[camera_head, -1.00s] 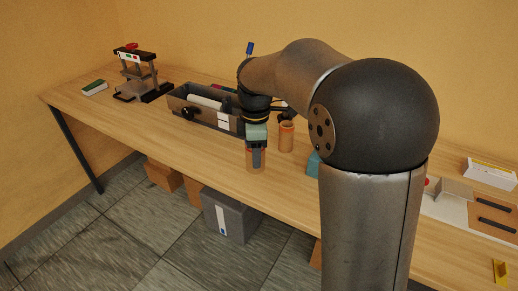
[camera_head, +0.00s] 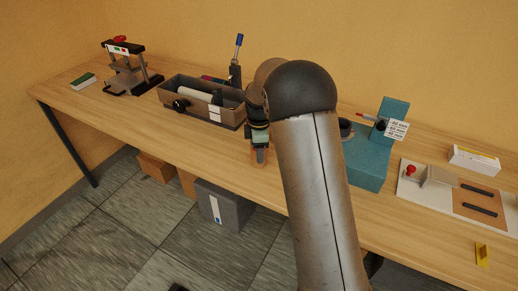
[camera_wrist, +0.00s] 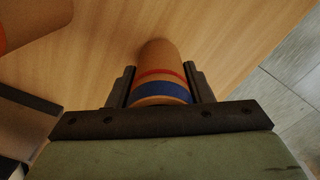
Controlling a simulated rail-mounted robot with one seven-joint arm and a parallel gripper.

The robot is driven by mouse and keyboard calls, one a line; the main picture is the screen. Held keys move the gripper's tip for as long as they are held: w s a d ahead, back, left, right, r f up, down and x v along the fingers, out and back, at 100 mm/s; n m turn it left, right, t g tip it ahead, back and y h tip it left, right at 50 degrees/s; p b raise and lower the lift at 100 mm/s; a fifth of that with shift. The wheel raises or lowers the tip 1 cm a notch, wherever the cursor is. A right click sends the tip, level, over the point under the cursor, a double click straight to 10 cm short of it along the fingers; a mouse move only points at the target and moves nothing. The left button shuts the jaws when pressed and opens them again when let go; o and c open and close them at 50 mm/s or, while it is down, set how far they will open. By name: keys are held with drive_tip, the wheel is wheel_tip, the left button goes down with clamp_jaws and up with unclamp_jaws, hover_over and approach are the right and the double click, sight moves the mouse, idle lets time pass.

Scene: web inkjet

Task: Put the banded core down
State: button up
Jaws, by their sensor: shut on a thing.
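My gripper (camera_head: 259,151) is shut on the banded core (camera_wrist: 160,88), a brown cardboard tube with a red band and a dark blue band. In the wrist view the core sits between the two fingers, with wood tabletop beyond it. In the head view the core (camera_head: 256,159) shows below the gripper near the front edge of the table (camera_head: 200,146). I cannot tell whether its lower end touches the tabletop. A second brown core (camera_wrist: 30,20) is partly visible at the upper left of the wrist view, apart from the held one.
A grey-brown open box (camera_head: 183,107) with a white roll stands left of my gripper. A teal machine (camera_head: 365,160) stands to the right. A small press (camera_head: 127,72) is at the far left. A white board (camera_head: 430,187) lies at the right. Tabletop in front of the box is clear.

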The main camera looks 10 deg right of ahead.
drive_tip(key=shift+f, duration=0.2)
drive_tip(key=o, duration=1)
